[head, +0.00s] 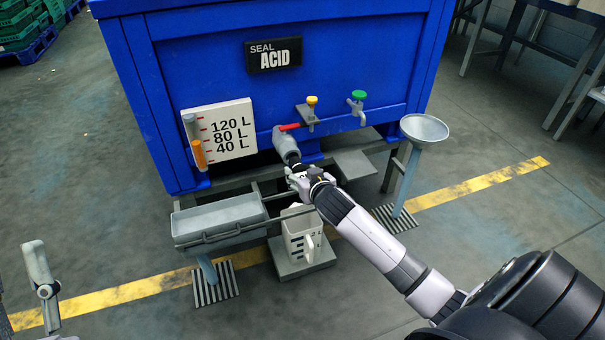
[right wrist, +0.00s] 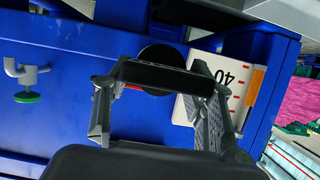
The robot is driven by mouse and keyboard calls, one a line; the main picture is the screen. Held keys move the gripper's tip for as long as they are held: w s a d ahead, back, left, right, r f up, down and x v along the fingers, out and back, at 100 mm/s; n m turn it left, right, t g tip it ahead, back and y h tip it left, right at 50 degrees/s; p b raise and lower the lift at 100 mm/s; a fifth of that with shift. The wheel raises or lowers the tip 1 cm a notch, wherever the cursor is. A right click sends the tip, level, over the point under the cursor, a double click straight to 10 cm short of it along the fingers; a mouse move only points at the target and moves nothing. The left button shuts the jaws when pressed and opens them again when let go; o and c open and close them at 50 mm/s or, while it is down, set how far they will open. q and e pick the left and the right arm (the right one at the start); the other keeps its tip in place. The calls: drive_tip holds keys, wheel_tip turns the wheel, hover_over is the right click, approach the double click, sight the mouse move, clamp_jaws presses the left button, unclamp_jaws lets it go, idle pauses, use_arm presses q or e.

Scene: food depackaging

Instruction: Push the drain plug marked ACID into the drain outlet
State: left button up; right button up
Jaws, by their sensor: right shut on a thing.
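The blue tank (head: 185,70) carries a sign (head: 274,55) reading SEAL ACID. Its grey drain outlet (head: 284,142) slopes down from the tank's lower front, under a red lever. My right gripper (head: 297,174) is just below the outlet mouth, shut on a dark plug (right wrist: 152,76). In the right wrist view the plug sits between the fingertips, in front of a dark round shape (right wrist: 163,54). I cannot read a marking on the plug, nor tell how far it is in the outlet. A grey part of my left gripper (head: 42,280) shows at the lower left; its jaws are unclear.
A white jug (head: 297,245) stands on a low grey platform below my right gripper. A grey trough (head: 215,217) is left of it, and a funnel dish (head: 424,127) stands on the right. Yellow and green taps and a level gauge (head: 220,131) are on the tank.

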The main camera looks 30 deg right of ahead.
sight(298, 164)
use_arm(q)
drive_tip(key=shift+w+d+f+g+y+p, duration=0.1)
drive_tip(key=shift+w+f+g+y+p, duration=0.3)
drive_tip(key=shift+w+f+g, duration=0.75)
drive_tip(key=shift+w+f, duration=0.1)
drive_tip(key=shift+f, duration=0.1)
idle(0.5)
drive_tip(key=shift+w+f+g+y+p, duration=0.15)
drive_tip(key=shift+w+f+g, duration=0.25)
drive_tip(key=shift+f, duration=0.25)
drive_tip(key=shift+w+f+g+y+p, duration=0.15)
drive_tip(key=shift+w+f+g, duration=0.15)
drive_tip(key=shift+f+g, duration=0.25)
drive_tip(key=shift+s+r+t, duration=0.5)
drive_tip(key=shift+r+t, duration=0.2)
drive_tip(key=shift+r, duration=0.05)
use_arm(e)
drive_tip(key=shift+w+d, duration=0.2)
drive_tip(key=shift+w, duration=0.65)
drive_tip(key=shift+w+d, duration=0.2)
drive_tip(key=shift+w, duration=0.65)
use_arm(q)
drive_tip(key=shift+s+r+t+b, duration=0.4)
drive_tip(key=shift+r+t, duration=0.1)
drive_tip(key=shift+r, duration=0.1)
use_arm(e)
drive_tip(key=shift+w+d, duration=0.2)
drive_tip(key=shift+w, duration=0.5)
